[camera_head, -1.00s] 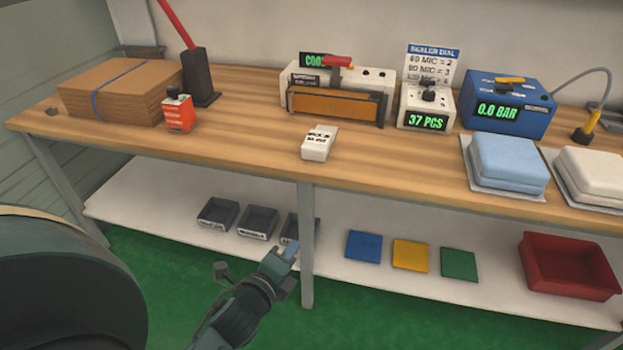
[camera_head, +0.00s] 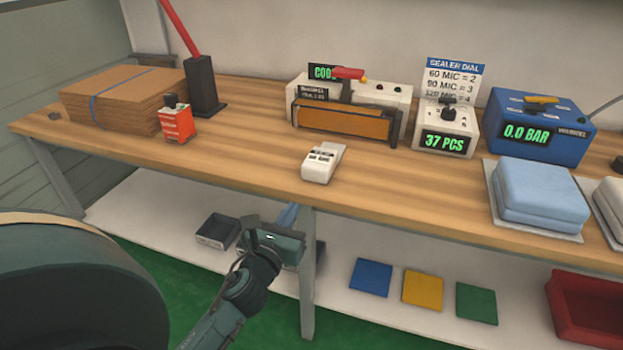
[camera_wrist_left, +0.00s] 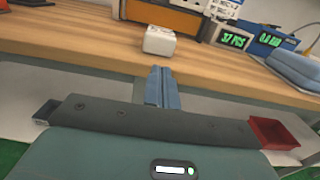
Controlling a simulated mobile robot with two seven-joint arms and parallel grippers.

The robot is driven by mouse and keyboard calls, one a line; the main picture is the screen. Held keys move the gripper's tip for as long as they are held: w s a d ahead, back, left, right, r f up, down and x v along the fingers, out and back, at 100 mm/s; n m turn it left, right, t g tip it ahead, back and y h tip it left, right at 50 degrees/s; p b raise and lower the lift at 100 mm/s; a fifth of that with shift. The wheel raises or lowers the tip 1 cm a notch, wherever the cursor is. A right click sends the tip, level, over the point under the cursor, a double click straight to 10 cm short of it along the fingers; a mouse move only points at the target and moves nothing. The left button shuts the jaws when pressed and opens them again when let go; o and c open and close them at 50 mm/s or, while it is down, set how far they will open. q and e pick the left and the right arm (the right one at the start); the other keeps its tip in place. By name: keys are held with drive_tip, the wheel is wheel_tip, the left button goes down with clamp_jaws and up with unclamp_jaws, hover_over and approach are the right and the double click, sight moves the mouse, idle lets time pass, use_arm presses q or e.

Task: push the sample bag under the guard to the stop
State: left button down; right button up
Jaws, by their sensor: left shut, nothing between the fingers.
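A small white block with dark marks (camera_head: 322,162) lies near the front edge of the bench, and it also shows in the left wrist view (camera_wrist_left: 159,41). I cannot tell whether it is the sample bag; no other clear bag shows. Behind it stands a white sealer (camera_head: 378,94) with an orange-brown front bar (camera_head: 342,123), perhaps the guard. A stop cannot be made out. My left gripper (camera_head: 289,214) is shut and empty, in front of the bench edge and below its top. Its blue-grey fingers (camera_wrist_left: 161,87) point toward the white block, apart from it. My right gripper is out of view.
The wooden bench (camera_head: 250,150) is clear around the white block. A lower shelf (camera_head: 335,270) holds dark trays, coloured squares and a red bin (camera_head: 588,310). A bench leg (camera_head: 307,280) stands beside my left gripper. Light-blue pads (camera_head: 540,190) lie at right.

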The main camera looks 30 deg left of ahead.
use_arm(q)
approach(314, 174)
drive_tip(key=x, duration=0.5)
drive_tip(key=shift+w+a+r, duration=0.1)
drive_tip(key=shift+w, duration=0.05)
drive_tip(key=shift+x, duration=0.8)
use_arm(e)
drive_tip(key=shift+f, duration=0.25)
use_arm(q)
drive_tip(key=x, duration=0.3)
drive_tip(key=shift+w+b, duration=0.1)
drive_tip(key=shift+b, duration=0.25)
drive_tip(key=shift+w, duration=0.15)
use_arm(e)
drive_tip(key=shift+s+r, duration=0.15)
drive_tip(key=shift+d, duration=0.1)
